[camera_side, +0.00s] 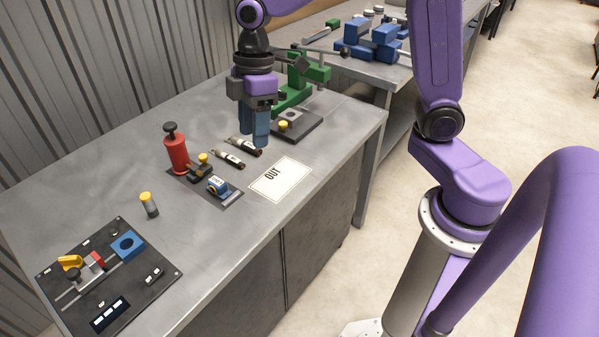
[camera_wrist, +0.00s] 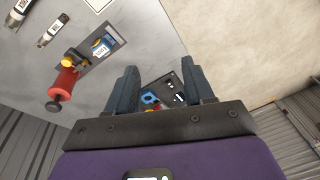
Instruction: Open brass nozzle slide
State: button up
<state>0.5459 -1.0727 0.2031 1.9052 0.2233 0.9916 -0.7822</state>
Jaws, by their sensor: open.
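I cannot tell for sure which part is the brass nozzle slide. A black panel (camera_side: 130,298) at the front left carries two rails, a yellow piece (camera_side: 70,262), a red block (camera_side: 97,261), a dark knob and a blue block with a round hole (camera_side: 127,246). The panel also shows in the wrist view (camera_wrist: 172,83), partly between my fingers and far beyond them. My gripper (camera_side: 254,138) points down above the back part of the bench, near the green press. It also shows in the wrist view (camera_wrist: 160,80), where its fingers are apart with nothing held.

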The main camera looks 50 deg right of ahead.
jog(key=s+d+f+m+h, duration=0.1)
jog(key=s+d, duration=0.3)
jog(key=s, duration=0.7)
jog(key=s+d+f+h, duration=0.1)
jog(key=s+d, duration=0.3)
jog(key=s, duration=0.8)
jog(key=n+t+y, duration=0.2)
jog(key=y, duration=0.2)
send_over(202, 156)
jog(key=s+d, duration=0.2)
jog(key=d, duration=0.5)
notch_tip(202, 156, down, 2)
jog(key=x, duration=1.7)
jog(key=shift+a+f, duration=0.1)
jog(key=shift+f, duration=0.15)
